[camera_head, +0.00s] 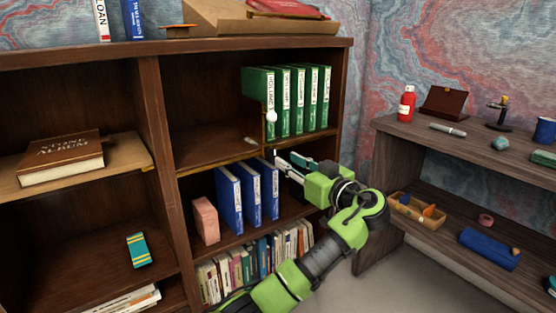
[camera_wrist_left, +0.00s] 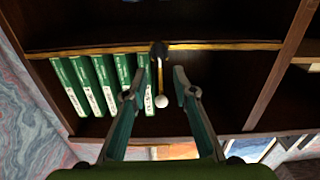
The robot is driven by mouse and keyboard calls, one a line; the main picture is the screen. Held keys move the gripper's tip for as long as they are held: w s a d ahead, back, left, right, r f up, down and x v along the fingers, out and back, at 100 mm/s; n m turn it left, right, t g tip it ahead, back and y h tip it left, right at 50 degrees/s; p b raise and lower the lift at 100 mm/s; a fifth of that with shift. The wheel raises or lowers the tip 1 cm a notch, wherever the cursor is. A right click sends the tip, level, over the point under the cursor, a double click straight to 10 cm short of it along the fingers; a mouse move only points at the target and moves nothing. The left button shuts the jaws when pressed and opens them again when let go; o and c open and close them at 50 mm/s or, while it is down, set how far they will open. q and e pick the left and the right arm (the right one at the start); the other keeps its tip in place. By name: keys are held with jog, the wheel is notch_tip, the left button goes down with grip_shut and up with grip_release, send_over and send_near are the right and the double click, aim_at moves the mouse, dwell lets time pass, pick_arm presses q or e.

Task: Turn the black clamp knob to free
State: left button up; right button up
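In the left wrist view a small black piece (camera_wrist_left: 159,49), which looks like the clamp knob, sits at the brass-coloured shelf edge (camera_wrist_left: 215,46). A thin upright with a white ball (camera_wrist_left: 161,101) extends from it, beside the green binders. The white ball also shows in the head view (camera_head: 271,117), in front of the binders. The black piece is not clear there. My left gripper (camera_head: 283,158) is just below that shelf edge. In the wrist view its fingers (camera_wrist_left: 154,83) are apart, with nothing held between them. My right gripper is not in view.
Green binders (camera_head: 298,100) stand on the upper right shelf. Blue binders (camera_head: 246,194) and a pink box (camera_head: 205,220) stand on the shelf below, left of my gripper. The bookcase's right side panel is close to my left arm. A grey-brown side shelf (camera_head: 450,145) stands at right.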

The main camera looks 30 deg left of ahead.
aim_at(275, 153)
pick_arm(q)
jog(key=b+x, duration=0.1)
jog(key=x, duration=0.5)
grip_shut()
